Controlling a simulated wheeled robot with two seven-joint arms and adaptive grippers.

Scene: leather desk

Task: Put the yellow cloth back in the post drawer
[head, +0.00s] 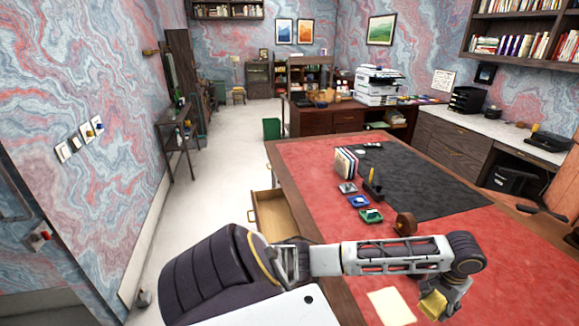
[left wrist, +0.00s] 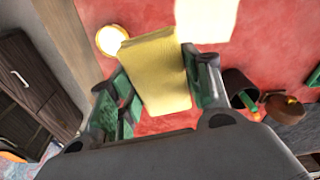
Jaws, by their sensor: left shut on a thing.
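The yellow cloth (head: 433,304) hangs from my left gripper (head: 445,289) above the red leather desk top, near the bottom right of the head view. In the left wrist view, the cloth (left wrist: 160,72) sits between the two fingers of the left gripper (left wrist: 160,88), which is shut on it. An open wooden drawer (head: 270,218) sticks out from the left side of the desk (head: 310,160). Whether it is the post drawer I cannot tell. Its inside is partly visible, and my left arm covers the area in front of it. My right gripper is not in view.
A pale sheet of paper (head: 390,306) lies on the desk near the gripper. The floor left of the drawer is clear.

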